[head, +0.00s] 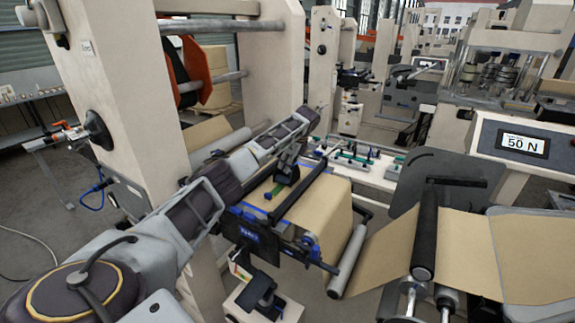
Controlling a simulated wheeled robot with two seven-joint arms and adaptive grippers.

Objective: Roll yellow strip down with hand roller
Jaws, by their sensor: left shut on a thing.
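My left arm comes in from the left, and its gripper (289,172) is low over the kraft web on the splice table. It is shut on a small dark object, apparently the hand roller, mostly hidden by the gripper and hard to make out. A small green piece (273,191) shows just beneath it, beside a long black bar (303,190) across the web. The brown kraft web (322,205) passes under the bar and drops over the table's right side. I cannot make out a yellow strip. My right gripper is not in view.
A blue-labelled bracket (250,235) fronts the table. A grey roller (347,262) and a black roller (426,235) stand to the right, with more kraft web (460,245). A display (522,143) reads 50 N. A bench (352,165) with small green-handled tools lies behind.

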